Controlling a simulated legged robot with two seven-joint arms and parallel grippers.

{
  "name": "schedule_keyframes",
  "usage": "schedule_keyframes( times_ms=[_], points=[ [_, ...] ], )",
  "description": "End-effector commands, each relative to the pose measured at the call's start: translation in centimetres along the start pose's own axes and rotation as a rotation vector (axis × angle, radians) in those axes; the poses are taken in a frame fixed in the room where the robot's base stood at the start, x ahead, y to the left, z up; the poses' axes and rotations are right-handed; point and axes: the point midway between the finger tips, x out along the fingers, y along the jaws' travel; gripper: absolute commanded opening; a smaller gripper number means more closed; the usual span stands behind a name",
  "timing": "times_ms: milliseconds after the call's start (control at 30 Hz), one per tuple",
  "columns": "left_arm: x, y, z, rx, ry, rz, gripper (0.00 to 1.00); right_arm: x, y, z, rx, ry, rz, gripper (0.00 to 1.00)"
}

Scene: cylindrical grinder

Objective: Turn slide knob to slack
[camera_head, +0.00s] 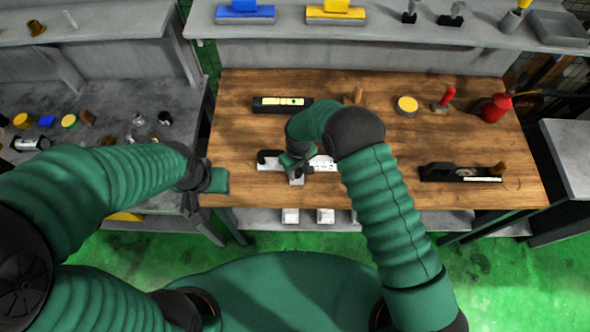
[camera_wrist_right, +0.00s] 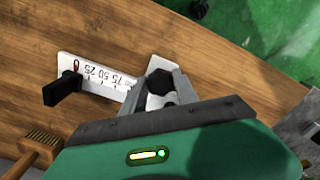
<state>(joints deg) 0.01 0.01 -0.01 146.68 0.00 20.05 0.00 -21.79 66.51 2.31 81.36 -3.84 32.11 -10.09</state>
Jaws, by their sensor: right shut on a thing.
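A white scale plate (camera_head: 322,163) lies on the wooden bench, partly hidden by my right arm. In the right wrist view the plate (camera_wrist_right: 93,75) shows marks and the numbers 25, 50 and 75. An upright black handle (camera_wrist_right: 64,89) stands near its low-number end.
A black level-like tool (camera_head: 282,104) lies behind the plate, a black plane-like tool (camera_head: 460,173) to the right. A yellow-topped tin (camera_head: 407,104), a red-handled tool (camera_head: 445,98) and a red can (camera_head: 494,107) stand at the back right. A brush (camera_wrist_right: 38,149) is near the gripper.

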Motion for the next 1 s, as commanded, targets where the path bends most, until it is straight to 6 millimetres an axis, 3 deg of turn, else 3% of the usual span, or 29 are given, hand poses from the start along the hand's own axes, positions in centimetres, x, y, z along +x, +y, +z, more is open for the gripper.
schedule_keyframes(
  times_ms=[600, 1000],
  points=[
    [3.5, 0.0, 0.8, 0.000, 0.000, 0.000, 0.36, 0.2, -0.3, -0.2, -0.474, 0.001, 0.001, 0.00],
    [4.4, 0.0, 1.0, 0.001, 0.000, 0.000, 0.36, -0.1, -0.3, -0.2, -0.733, 0.000, 0.002, 0.00]
  ],
)
